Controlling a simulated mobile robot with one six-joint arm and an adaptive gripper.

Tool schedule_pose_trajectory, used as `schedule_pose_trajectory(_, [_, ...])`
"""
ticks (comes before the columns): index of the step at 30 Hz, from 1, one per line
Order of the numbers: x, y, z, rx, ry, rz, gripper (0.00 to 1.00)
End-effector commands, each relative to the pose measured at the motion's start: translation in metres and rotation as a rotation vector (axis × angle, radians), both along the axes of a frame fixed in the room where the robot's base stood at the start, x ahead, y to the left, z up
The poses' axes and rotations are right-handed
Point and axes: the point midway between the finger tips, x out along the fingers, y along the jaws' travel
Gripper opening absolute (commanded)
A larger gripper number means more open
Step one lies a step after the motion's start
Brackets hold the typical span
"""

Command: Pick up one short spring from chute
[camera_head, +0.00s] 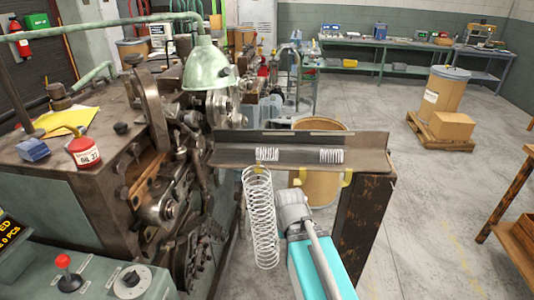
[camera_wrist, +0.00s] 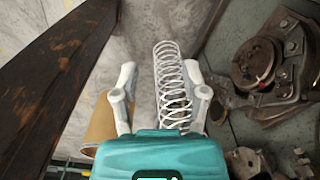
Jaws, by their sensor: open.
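Two short springs, a left one (camera_head: 267,154) and a right one (camera_head: 331,156), lie apart in the dark metal chute (camera_head: 300,138) in the head view. A long, loose wire spring (camera_head: 262,220) hangs upright below the chute's left part; a wire spring also shows in the wrist view (camera_wrist: 170,75). My gripper (camera_head: 292,203) is below the chute, just right of the long spring. In the wrist view my gripper (camera_wrist: 160,70) is open, with the spring in the picture between its fingers, nearer the right one. I cannot tell whether they touch. The short springs are not recognisable in the wrist view.
The coiling machine (camera_head: 70,165) fills the left side. A rusty post (camera_head: 365,225) stands below the chute's right end. A tan drum (camera_head: 322,188) is behind and below the chute. Open floor (camera_head: 440,220) lies to the right, with a wooden table (camera_head: 515,210) at the edge.

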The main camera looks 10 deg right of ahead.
Motion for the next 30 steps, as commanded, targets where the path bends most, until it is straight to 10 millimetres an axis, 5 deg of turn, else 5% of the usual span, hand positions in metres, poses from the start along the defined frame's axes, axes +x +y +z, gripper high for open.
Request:
schedule_pose_trajectory(6, [0.0,0.0,0.0,0.0,0.0,0.0,0.57])
schedule_pose_trajectory(14, [0.005,0.001,0.007,0.015,-0.002,-0.02,1.0])
schedule_pose_trajectory(23, [0.034,0.009,0.049,0.12,-0.013,-0.17,1.0])
schedule_pose_trajectory(30, [0.078,0.011,0.102,0.294,-0.004,-0.414,1.0])
